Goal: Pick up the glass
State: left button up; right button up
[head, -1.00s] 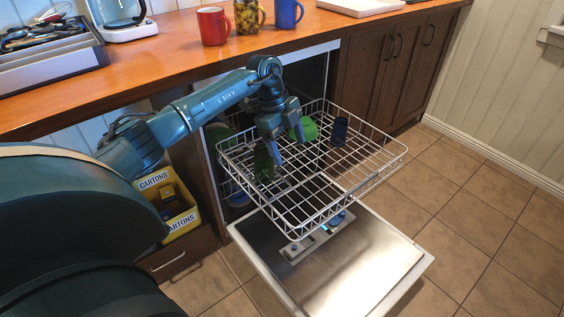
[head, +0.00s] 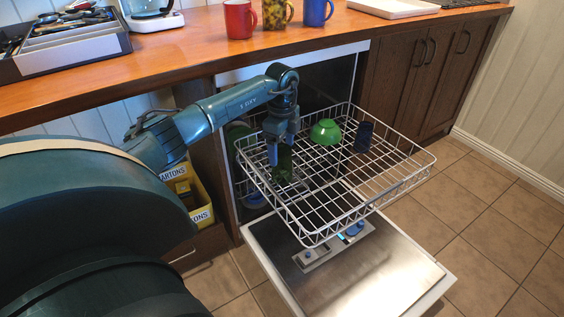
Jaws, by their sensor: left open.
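The upper dishwasher rack (head: 330,230) is pulled out over the open door. A dark green glass (head: 285,163) stands in its left part, partly hidden by my left gripper. My left gripper (head: 279,157) points down at this green glass with its fingers open. I cannot tell whether the fingers touch it. A dark blue glass (head: 363,137) stands in the back right of the rack, apart from the gripper. My right gripper is out of view.
A green bowl (head: 325,132) lies upside down in the rack between the glasses. The counter (head: 190,50) above holds red, patterned and blue mugs. A yellow carton box (head: 201,215) stands left of the dishwasher. The open door (head: 365,280) lies below the rack.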

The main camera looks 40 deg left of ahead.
pick_arm(q)
notch_tip(320, 180, down, 3)
jog(key=shift+d+f+b, duration=0.1)
jog(key=shift+b, duration=0.25)
jog(key=shift+f, duration=0.3)
jog(key=shift+c, duration=0.3)
jog(key=shift+r, duration=0.1)
jog(key=c, duration=1.1)
notch_tip(320, 180, up, 10)
jog(key=shift+f+p, duration=0.1)
jog(key=shift+p, duration=1)
